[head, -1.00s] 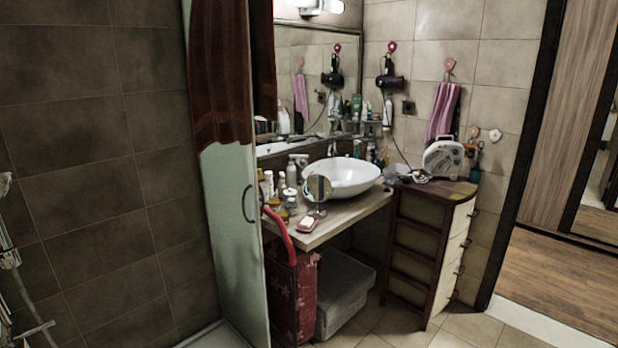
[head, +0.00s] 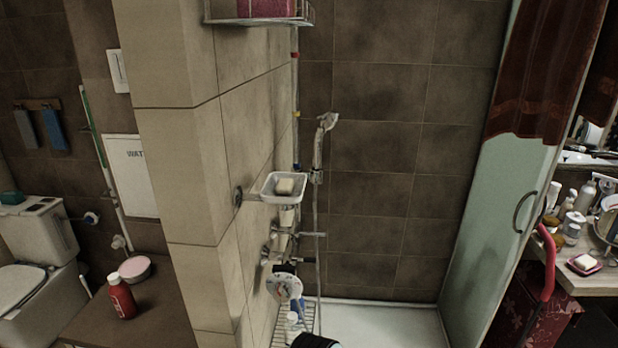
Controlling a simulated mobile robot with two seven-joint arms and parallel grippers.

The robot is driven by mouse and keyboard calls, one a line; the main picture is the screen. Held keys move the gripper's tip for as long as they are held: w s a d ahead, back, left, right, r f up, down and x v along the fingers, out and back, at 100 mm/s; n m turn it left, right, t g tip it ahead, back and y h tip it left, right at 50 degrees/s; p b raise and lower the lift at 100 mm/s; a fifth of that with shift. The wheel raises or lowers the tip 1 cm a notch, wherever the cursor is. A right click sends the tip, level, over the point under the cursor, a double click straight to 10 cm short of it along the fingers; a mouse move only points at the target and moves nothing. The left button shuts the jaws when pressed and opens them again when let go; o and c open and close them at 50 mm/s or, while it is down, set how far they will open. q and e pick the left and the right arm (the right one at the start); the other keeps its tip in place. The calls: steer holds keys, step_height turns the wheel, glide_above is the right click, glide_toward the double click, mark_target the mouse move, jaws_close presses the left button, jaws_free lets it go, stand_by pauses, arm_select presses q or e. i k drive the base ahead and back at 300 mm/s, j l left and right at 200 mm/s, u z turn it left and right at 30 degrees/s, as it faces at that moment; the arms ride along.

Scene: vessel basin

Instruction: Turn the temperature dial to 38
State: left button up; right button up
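No dial with a readable 38 can be made out. Shower fittings with a mixer (head: 280,243) and lever-like handles (head: 312,234) are on the tiled wall in the middle of the head view. They are small, and no numbers can be read on them. A round whitish disc (head: 284,286) with unclear markings sits just below them, partly covered by a dark item. I cannot tell whether it is a dial.
A soap dish (head: 262,188) juts from the wall above the fittings, and a hand shower (head: 322,140) hangs behind. A wire basket (head: 278,334) is below. The shower tray (head: 385,325) looks clear. A glass panel (head: 490,220) stands right; a counter with a red bottle (head: 121,297) is left.

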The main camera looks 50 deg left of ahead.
mark_target(282, 292)
steer(key=u, duration=1.75)
